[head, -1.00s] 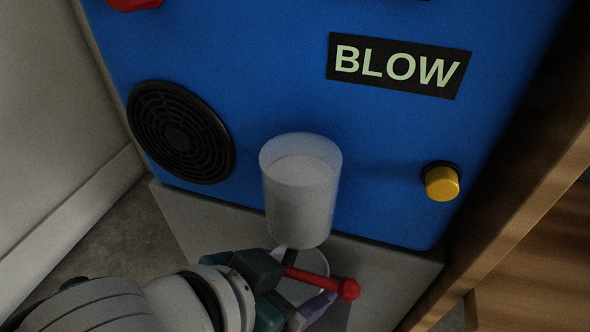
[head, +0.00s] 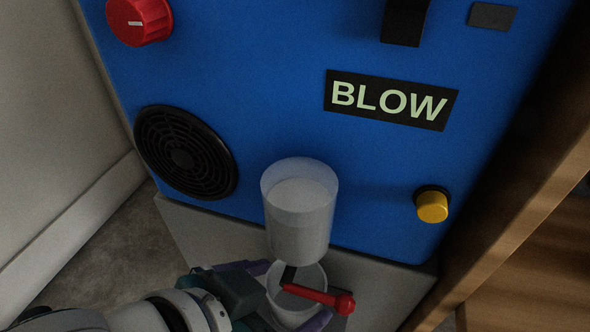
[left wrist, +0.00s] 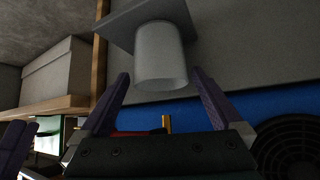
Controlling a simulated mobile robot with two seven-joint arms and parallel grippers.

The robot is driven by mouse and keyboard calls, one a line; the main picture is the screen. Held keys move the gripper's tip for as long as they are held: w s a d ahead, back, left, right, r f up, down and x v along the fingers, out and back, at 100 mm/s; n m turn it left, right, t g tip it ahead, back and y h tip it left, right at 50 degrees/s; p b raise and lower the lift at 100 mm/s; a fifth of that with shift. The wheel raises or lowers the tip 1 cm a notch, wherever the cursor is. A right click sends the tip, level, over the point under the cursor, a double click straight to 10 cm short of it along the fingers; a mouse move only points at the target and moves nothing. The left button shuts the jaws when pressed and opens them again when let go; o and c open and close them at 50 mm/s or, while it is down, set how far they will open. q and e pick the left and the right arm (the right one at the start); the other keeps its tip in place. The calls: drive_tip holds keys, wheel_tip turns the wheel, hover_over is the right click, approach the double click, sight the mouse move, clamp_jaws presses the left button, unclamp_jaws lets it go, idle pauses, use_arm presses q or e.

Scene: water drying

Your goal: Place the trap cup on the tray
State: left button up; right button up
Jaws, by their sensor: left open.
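A pale, translucent trap cup (head: 284,314) sits at the foot of the blue machine, under a larger clear cylinder (head: 300,215) and a red-handled lever (head: 322,296). My left gripper (head: 299,289) is open, its purple fingers on either side of the cup. The left wrist view shows the cup (left wrist: 162,55) between the fingertips (left wrist: 161,73) and against a grey plate (left wrist: 118,28), perhaps the tray. I cannot tell whether the fingers touch the cup. At that view's left edge are purple finger-like shapes (left wrist: 14,145), probably my right gripper; its opening is unclear.
The blue machine (head: 270,120) carries a fan grille (head: 184,152), a red knob (head: 139,20) and a yellow button (head: 432,206). A grey ledge (head: 385,290) runs along its foot. A wooden edge (head: 500,205) stands close on the right.

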use_arm(q)
drive_tip(key=s+a+r+n+g+y+p, duration=0.1)
drive_tip(key=s+a+r+n+y+p, duration=0.1)
drive_tip(key=s+a+r, duration=0.3)
drive_tip(key=s+a+r+n+g+y+p, duration=0.2)
drive_tip(key=s+a+r, duration=0.4)
drive_tip(key=a, duration=0.6)
drive_tip(key=shift+s+r+n+y, duration=0.25)
drive_tip(key=shift+s+n+y, duration=0.2)
drive_tip(key=shift+n+y, duration=0.55)
